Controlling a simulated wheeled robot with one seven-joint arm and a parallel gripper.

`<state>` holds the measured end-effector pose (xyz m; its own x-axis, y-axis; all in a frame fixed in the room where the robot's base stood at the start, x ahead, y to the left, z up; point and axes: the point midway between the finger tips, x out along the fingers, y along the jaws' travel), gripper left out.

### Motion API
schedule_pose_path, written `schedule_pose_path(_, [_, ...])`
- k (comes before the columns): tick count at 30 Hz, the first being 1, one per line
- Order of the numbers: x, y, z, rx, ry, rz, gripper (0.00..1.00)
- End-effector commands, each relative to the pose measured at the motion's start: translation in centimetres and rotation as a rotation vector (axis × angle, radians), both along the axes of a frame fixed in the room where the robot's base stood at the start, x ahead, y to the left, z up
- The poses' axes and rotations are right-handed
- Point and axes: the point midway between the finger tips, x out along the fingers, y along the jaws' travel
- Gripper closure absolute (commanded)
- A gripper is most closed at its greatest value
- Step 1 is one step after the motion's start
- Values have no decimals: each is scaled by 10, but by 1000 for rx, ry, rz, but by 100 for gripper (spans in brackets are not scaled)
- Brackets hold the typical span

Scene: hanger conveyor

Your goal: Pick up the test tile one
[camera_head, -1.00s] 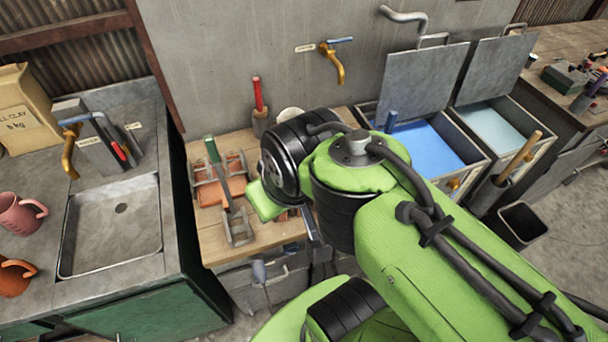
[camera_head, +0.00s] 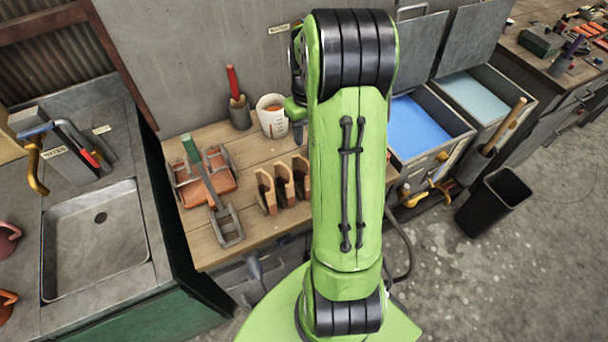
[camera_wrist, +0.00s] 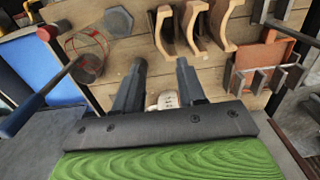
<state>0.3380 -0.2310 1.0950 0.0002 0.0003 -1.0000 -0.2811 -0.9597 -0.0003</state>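Three tan, curved upright tiles with dark faces stand in a row on the wooden bench: a left tile (camera_head: 265,192), a middle tile (camera_head: 284,183) and a right tile (camera_head: 301,176). I cannot tell which is test tile one. In the wrist view they show at the top, as a left tile (camera_wrist: 164,30), a middle tile (camera_wrist: 191,24) and a right tile (camera_wrist: 224,25). My gripper (camera_wrist: 160,64) is open, its two dark fingers apart with bare bench between their tips. The tiles lie beyond the fingertips, untouched. In the head view my arm hides the fingers.
A rack with a reddish slab and a green-handled tool (camera_head: 203,180) stands left of the tiles. A white jug (camera_head: 271,116) and a pot with a red-handled tool (camera_head: 238,110) stand behind. Blue (camera_head: 420,132) and pale bins are right; a sink (camera_head: 97,240) is left.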

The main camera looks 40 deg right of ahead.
Motion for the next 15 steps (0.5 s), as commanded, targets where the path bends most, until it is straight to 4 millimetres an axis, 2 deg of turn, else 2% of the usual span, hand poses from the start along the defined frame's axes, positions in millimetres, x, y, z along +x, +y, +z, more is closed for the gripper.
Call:
schedule_pose_path(4, [-1, -2, -24, 6, 8, -2, 60])
schedule_pose_path(12, [-1, -1, -90, 7, 7, -1, 60])
schedule_pose_path(15, [0, -1, -104, 4, 4, -1, 60])
